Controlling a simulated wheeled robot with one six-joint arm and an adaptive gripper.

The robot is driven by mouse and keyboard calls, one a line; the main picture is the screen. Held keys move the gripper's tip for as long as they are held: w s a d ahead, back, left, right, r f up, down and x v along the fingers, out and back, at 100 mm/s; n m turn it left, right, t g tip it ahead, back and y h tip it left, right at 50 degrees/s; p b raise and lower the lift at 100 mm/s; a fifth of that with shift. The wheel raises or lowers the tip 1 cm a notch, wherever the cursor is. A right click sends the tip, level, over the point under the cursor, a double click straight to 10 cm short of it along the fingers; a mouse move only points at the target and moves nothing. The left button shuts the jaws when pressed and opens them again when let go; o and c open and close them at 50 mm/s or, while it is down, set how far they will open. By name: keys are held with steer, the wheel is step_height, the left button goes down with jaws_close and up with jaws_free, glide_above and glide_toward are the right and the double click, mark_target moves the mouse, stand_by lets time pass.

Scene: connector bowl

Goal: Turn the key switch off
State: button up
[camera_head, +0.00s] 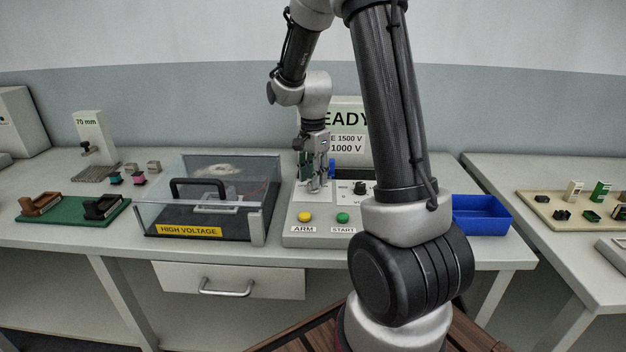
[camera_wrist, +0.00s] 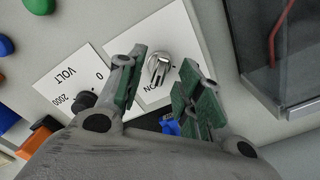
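The silver key switch (camera_wrist: 159,68) sits on a white label plate of the tester panel in the wrist view. The label "ON" shows beside it, partly covered by my gripper; I cannot tell for sure which mark the key points to. My gripper (camera_wrist: 162,72) is open, with one green-padded finger on each side of the key and visible gaps between. In the head view my gripper (camera_head: 316,183) points down over the left part of the grey tester panel (camera_head: 322,241), and the key switch is hidden behind it.
The clear high-voltage box (camera_head: 213,200) stands close left of the panel. The yellow ARM button (camera_head: 305,217) and green START button (camera_head: 342,218) lie in front of my gripper. A black volt knob (camera_head: 361,188) is to its right. A blue tray (camera_head: 481,215) stands at the right.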

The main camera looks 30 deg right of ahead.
steer(key=shift+f, duration=0.8)
jaws_close()
